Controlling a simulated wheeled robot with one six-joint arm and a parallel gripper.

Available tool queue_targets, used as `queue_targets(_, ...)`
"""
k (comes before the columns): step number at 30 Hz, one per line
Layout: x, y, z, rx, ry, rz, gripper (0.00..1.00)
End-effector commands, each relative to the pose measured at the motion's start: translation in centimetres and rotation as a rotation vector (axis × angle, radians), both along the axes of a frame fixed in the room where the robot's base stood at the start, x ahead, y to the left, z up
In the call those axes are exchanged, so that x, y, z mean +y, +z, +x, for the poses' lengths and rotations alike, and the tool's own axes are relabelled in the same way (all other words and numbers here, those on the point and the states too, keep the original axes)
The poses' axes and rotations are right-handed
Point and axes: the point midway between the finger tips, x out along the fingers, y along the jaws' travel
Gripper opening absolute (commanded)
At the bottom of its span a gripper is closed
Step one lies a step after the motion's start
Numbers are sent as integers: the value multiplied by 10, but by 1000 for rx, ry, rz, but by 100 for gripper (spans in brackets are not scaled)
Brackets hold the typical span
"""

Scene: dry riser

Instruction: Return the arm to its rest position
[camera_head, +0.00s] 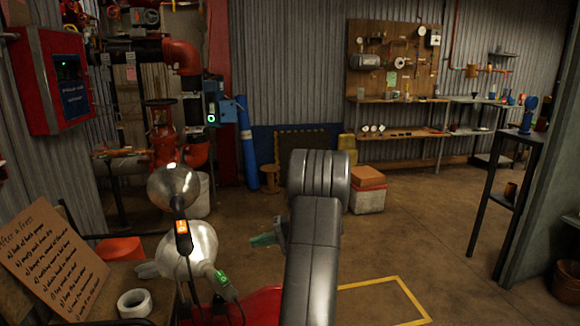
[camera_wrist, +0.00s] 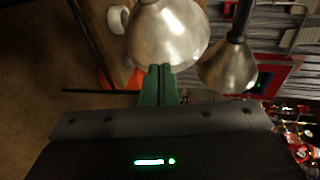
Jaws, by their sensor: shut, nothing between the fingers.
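My arm rises through the middle of the head view, its dark grey links bent. My gripper (camera_head: 263,239) shows as green fingers sticking out to the left of the arm. In the wrist view my gripper (camera_wrist: 159,70) has its two green fingers pressed together with nothing between them. A silver lamp shade (camera_head: 190,250) stands left of the gripper in the head view, with a gap between them. In the wrist view this shade (camera_wrist: 168,35) appears just past the fingertips; I cannot tell the distance there. My gripper's base is hidden behind the arm in the head view.
A second lamp shade (camera_head: 172,187) is above the first. A table with a white tape roll (camera_head: 134,303) and a cardboard sign (camera_head: 50,262) is at lower left. Red pipework (camera_head: 180,130) stands behind. Open floor with a yellow outline (camera_head: 405,290) lies right of the arm.

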Motion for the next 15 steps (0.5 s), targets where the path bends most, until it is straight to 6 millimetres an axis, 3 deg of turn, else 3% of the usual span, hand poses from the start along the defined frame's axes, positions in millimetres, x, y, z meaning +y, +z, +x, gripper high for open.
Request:
queue_targets(4,-31,9,1,0,-3,0,0)
queue_targets(15,46,-14,-1,0,4,0,0)
